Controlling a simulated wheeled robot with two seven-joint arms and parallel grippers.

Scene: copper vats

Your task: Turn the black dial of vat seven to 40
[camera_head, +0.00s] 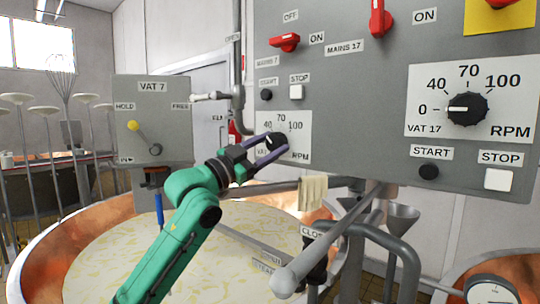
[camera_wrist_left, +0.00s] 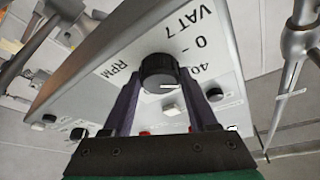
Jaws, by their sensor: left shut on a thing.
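The black dial of vat seven (camera_head: 277,140) sits on a white scale plate (camera_head: 297,124) on the grey control panel, marked 40, 70, 100 and RPM. My left gripper (camera_head: 270,150) is shut on this dial, a purple finger on either side. In the left wrist view the dial (camera_wrist_left: 158,72) sits between the fingertips of the gripper (camera_wrist_left: 160,84). Its white mark points right there, roughly towards the 40; the exact reading is unclear. In the head view, my gripper hides the lower left of the plate, including the 0. My right gripper is not in view.
The vat 17 dial (camera_head: 467,109) sits to the right, pointing at 0. Red switches (camera_head: 284,42) and start and stop buttons are close around. A VAT 7 lever box (camera_head: 152,120) stands left. Below are a copper vat (camera_head: 45,262) and a grey pipe (camera_head: 325,250).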

